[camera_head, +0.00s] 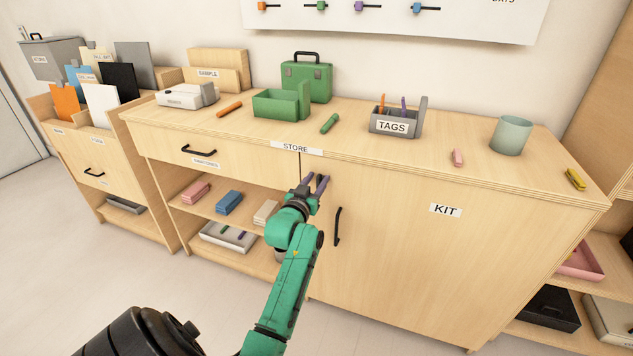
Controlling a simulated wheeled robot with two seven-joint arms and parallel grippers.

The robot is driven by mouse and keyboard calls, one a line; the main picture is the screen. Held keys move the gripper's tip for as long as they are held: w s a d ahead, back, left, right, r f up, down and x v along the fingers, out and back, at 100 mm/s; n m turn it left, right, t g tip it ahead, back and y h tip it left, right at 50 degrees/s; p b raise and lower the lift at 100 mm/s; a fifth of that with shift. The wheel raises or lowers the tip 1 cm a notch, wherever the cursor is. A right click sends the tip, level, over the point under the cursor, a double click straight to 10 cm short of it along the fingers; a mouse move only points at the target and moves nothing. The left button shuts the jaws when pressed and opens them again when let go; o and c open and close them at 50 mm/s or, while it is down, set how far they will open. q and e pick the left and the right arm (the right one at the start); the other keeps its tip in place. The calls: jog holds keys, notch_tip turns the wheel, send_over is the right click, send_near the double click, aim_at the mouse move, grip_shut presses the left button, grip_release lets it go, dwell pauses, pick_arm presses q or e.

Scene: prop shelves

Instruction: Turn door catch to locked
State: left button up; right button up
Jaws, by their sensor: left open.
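The cabinet door (400,250) labelled KIT is shut, with a black vertical bar handle (337,227) near its left edge. My left gripper (315,182) is open in front of the door's upper left corner, just below the STORE label (296,148). Its two fingers point up toward the cabinet front. I cannot make out the door catch; it may be hidden behind the gripper. I cannot tell whether the fingers touch anything. My right gripper is not in view.
The counter holds a green open box (278,105), a green toolbox (306,78), a grey TAGS caddy (393,122) and a pale green cup (511,136). Open shelves with pink and blue blocks (229,202) lie left of the door. The floor in front is clear.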

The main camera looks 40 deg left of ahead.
pick_arm(q)
grip_shut()
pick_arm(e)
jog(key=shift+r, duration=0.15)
pick_arm(q)
jog(key=shift+a+r+n+p, duration=0.1)
jog(key=shift+r+n+p, duration=0.05)
jog(key=shift+n+p, duration=0.8)
jog(key=n+p, duration=0.3)
jog(key=n, duration=0.1)
jog(key=shift+s+a, duration=0.2)
jog(key=shift+a, duration=0.1)
jog(key=n+p, duration=0.1)
jog(key=n, duration=0.2)
jog(key=shift+a+f+n+p, duration=0.2)
jog(key=shift+f+n+p, duration=0.15)
jog(key=n, duration=0.3)
jog(key=shift+s+a+f+n+p, duration=0.1)
jog(key=shift+a+f+n+p, duration=0.05)
jog(key=shift+f+n+p, duration=0.2)
jog(key=n, duration=0.4)
jog(key=shift+f+n, duration=0.35)
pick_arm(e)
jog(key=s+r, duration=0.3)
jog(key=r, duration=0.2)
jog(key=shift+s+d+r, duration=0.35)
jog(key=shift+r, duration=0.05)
